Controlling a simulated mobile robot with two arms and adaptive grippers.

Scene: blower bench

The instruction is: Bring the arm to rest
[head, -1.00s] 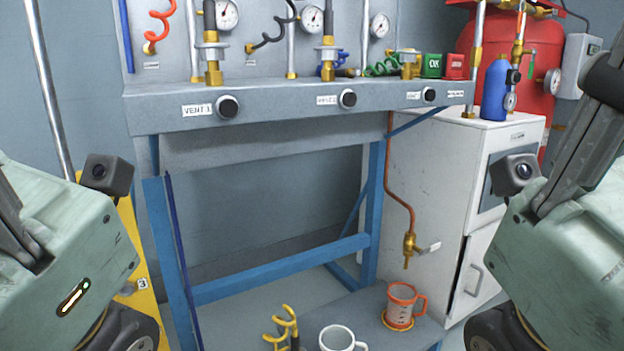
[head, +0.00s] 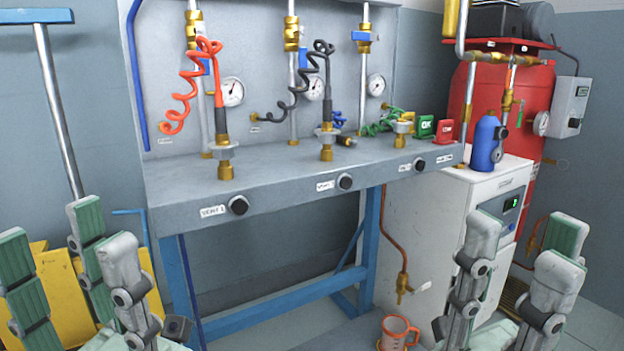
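My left gripper (head: 72,232) is at the lower left, in front of the bench's left end. Its fingers point up and stand apart, with green pads showing and nothing between them. My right gripper (head: 530,240) is at the lower right, in front of the white cabinet (head: 420,215). Its fingers also point up, spread and empty. Both grippers appear clear of the bench (head: 290,165). The rest of both arms is mostly below the picture edge.
Red (head: 186,95) and black (head: 318,85) coiled hoses run to bench fittings. Green (head: 424,127) and red (head: 445,131) blocks are at the bench's right end. A blue bottle (head: 484,142) stands on the cabinet near the red tank (head: 535,95). An orange mug (head: 398,333) sits below.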

